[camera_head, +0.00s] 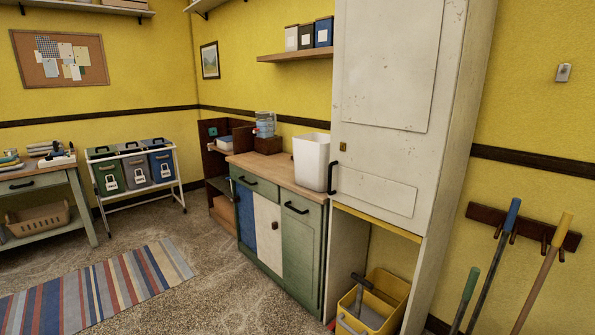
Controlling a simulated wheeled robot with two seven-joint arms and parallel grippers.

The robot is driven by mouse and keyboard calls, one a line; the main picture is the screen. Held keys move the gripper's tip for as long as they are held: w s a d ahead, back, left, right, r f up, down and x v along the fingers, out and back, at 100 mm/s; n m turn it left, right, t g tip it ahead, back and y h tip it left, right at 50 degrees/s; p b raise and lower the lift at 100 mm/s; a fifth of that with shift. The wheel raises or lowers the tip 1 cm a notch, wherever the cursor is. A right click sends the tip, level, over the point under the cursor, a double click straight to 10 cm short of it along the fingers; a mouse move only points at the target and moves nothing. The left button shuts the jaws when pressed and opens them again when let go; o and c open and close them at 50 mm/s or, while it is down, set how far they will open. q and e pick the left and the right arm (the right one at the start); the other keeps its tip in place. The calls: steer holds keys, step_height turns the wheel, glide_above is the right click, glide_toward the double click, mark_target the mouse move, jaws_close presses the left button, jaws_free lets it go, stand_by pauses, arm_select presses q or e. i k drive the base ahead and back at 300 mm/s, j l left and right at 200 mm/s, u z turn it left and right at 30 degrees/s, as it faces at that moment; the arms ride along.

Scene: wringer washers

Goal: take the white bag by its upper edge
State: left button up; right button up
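A white, open-topped, bag-like container (311,161) stands upright on the wooden counter (275,168), next to the tall white cabinet. Its upper edge is open and faces up, with nothing touching it. I cannot tell whether it is a soft bag or a stiff bin. Neither of my grippers is in view.
The tall white cabinet (395,130) borders the counter on the right. A yellow mop bucket (385,300) stands under it. A water-cooler-like bottle (265,124) stands behind the counter. The speckled floor (210,285) before the counter is clear, with a striped rug (100,290) at left.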

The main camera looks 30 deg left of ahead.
mark_target(311, 151)
steer(key=u, duration=0.8)
steer(key=i+j+u, duration=0.25)
steer(key=i+j, duration=0.15)
steer(key=i+j+u, duration=0.25)
steer(key=i, duration=0.4)
steer(key=i+j+u, duration=0.25)
steer(key=i, duration=0.3)
steer(key=i+u, duration=0.3)
steer(key=i, duration=0.25)
steer(key=i+z, duration=0.4)
steer(key=i+j+z, duration=0.2)
steer(key=z, duration=0.15)
steer(key=i+j+z, duration=0.2)
steer(key=z, duration=0.2)
steer(key=i+j+z, duration=0.4)
steer(key=k+l, duration=0.05)
